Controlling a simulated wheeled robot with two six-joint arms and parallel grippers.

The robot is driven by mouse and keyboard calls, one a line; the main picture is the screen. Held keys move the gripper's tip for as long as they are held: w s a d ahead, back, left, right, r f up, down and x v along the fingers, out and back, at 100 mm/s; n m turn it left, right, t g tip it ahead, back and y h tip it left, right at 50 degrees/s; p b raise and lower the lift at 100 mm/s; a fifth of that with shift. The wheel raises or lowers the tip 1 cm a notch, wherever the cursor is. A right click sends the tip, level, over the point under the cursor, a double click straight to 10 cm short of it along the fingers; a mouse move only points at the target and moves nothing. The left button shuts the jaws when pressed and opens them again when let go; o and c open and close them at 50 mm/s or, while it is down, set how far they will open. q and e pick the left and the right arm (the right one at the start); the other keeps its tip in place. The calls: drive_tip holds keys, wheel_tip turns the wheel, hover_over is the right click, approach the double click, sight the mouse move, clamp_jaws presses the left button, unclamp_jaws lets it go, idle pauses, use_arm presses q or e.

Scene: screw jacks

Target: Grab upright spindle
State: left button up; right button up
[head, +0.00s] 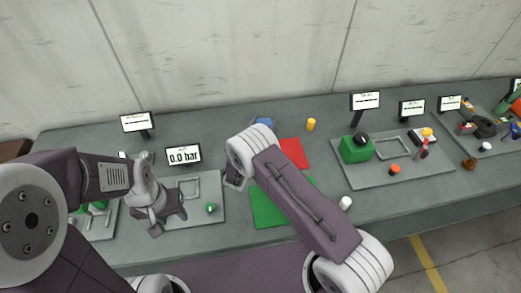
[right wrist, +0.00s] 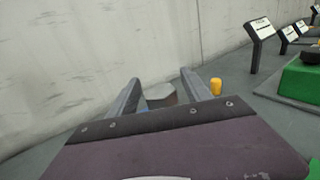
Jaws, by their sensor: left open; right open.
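I cannot tell for sure which thing is the upright spindle. My right gripper (head: 235,182) is over the middle of the bench, partly hidden behind its own arm. In the right wrist view its two fingers (right wrist: 158,95) stand apart. A small grey block-like thing (right wrist: 160,92) shows beyond and between them, not gripped, its lower part hidden by my gripper. My left gripper (head: 170,220) is open over a grey plate (head: 213,184), left of a small green knob (head: 211,208).
A red mat (head: 294,152), a green mat (head: 266,211), a blue thing (head: 265,121), a yellow cylinder (head: 311,124) and a white cylinder (head: 345,203) lie around my right arm. A display reads 0.0 bar (head: 183,155). A green block (head: 354,153) stands on the right plate. The wall closes the back.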

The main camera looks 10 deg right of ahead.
drive_tip(key=shift+w+d, duration=0.2)
drive_tip(key=shift+w, duration=0.15)
drive_tip(key=shift+s, duration=0.15)
drive_tip(key=c, duration=0.4)
clamp_jaws()
idle(0.4)
drive_tip(key=shift+r, duration=0.1)
